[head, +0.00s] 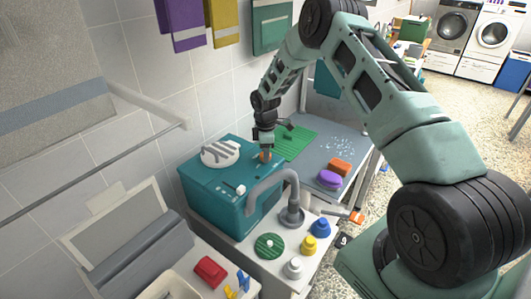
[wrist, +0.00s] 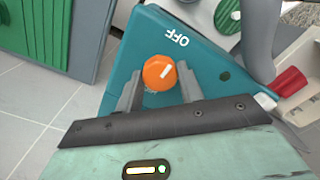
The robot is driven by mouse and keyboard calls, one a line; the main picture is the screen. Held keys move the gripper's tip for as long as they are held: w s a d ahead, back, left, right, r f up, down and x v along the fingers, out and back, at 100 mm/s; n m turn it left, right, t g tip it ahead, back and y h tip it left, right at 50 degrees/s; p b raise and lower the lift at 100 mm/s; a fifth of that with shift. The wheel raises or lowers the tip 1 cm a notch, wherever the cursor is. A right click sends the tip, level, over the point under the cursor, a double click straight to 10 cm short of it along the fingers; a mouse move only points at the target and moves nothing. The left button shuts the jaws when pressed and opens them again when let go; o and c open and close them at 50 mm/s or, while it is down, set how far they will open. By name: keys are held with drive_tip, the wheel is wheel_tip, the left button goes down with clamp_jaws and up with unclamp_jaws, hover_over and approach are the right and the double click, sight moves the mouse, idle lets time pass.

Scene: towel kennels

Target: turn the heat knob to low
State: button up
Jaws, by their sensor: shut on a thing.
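The orange heat knob (head: 265,156) is on the teal box (head: 215,195), near its far right corner. In the wrist view the knob (wrist: 158,73) shows a white pointer line slanting up and to the right. An upside-down white OFF label (wrist: 177,36) is on the teal top beyond it. My gripper (head: 265,151) reaches down from above, and its fingers (wrist: 160,78) are shut on the knob from both sides. No low mark can be made out.
A white ridged piece (head: 220,153) sits on the box, left of my gripper. A grey tap (head: 290,205) stands in front. A green mat (head: 292,143), an orange block (head: 341,167) and a purple piece (head: 329,179) lie to the right. Towels hang on the wall above.

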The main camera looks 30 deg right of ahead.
drive_tip(key=m+b, duration=0.2)
drive_tip(key=m, duration=0.1)
drive_tip(key=shift+f+m, duration=0.1)
drive_tip(key=shift+m, duration=0.3)
drive_tip(key=m+b, duration=0.2)
drive_tip(key=m, duration=0.2)
drive_tip(key=shift+m, duration=0.3)
drive_tip(key=m+b, duration=0.1)
drive_tip(key=m, duration=0.3)
drive_tip(key=shift+m, duration=0.3)
drive_tip(key=shift+m+b, duration=0.5)
drive_tip(key=shift+m, duration=1.6)
drive_tip(key=o, duration=1)
drive_tip(key=shift+r, duration=0.2)
